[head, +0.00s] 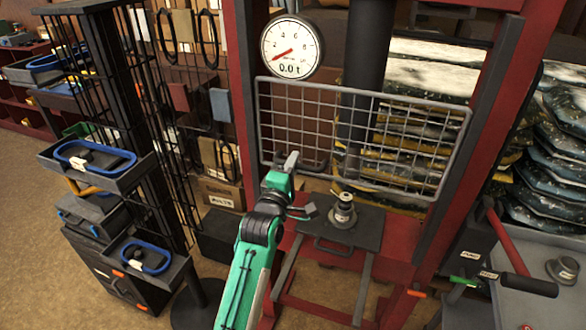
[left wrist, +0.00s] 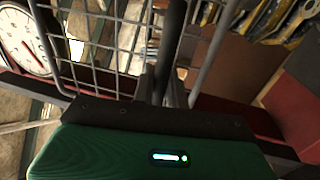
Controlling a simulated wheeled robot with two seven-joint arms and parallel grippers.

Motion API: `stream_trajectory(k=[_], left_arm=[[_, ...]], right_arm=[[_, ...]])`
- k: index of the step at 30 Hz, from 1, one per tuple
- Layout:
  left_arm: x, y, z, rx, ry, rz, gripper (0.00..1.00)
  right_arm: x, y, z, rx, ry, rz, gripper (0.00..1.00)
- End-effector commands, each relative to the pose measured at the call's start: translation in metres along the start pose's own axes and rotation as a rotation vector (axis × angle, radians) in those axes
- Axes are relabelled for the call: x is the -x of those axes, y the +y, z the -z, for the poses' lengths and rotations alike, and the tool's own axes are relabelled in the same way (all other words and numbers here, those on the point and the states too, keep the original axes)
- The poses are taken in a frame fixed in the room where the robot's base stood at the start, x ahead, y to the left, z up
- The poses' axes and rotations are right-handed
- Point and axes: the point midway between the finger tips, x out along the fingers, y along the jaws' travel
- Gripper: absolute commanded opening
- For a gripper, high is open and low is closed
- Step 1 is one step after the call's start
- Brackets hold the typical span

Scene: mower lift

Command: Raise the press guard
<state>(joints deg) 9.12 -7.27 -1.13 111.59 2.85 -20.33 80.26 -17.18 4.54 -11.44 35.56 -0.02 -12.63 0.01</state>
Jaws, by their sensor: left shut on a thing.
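The press guard (head: 362,136) is a grey wire mesh panel in a frame, hanging across the front of the red press. In the left wrist view its mesh (left wrist: 105,48) fills the upper left. My left gripper (head: 291,162) is at the guard's lower left part. It is shut on the guard's dark handle bar (left wrist: 172,45), which runs up between the fingers in the left wrist view. The fingers partly hide the bar. My right gripper is not in view.
The round gauge (head: 291,48) reads 0.0 t above the guard. A small cylindrical part (head: 343,211) stands on the dark press plate (head: 355,228) below it. A black rack (head: 115,130) with trays stands left. A red-and-black lever (head: 508,245) and grey bench (head: 545,305) are at right.

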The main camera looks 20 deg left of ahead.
Motion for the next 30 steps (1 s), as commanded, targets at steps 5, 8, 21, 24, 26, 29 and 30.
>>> stream_trajectory(k=[5,8,21,24,26,29,30], left_arm=[[-0.0026,0.0141,0.0003,0.001,0.001,-0.006,0.00],[-0.0027,0.0148,0.0003,0.000,0.001,-0.006,0.00],[-0.0025,0.0135,0.0003,0.000,0.001,-0.004,0.33],[-0.0024,0.0128,0.0002,0.000,0.001,-0.002,0.33],[-0.0023,0.0125,0.0002,0.000,0.001,-0.002,0.33],[-0.0013,0.0117,0.0001,0.000,0.000,-0.001,0.33],[0.0002,0.0110,0.0000,0.000,0.000,0.000,0.33]], right_arm=[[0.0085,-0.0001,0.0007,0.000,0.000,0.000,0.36],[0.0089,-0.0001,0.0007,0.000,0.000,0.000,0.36],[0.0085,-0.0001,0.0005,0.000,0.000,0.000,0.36],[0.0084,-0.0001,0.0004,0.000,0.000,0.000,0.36],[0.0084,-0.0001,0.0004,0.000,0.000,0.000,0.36],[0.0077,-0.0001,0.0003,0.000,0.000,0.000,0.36],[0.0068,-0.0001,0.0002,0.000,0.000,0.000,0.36]])
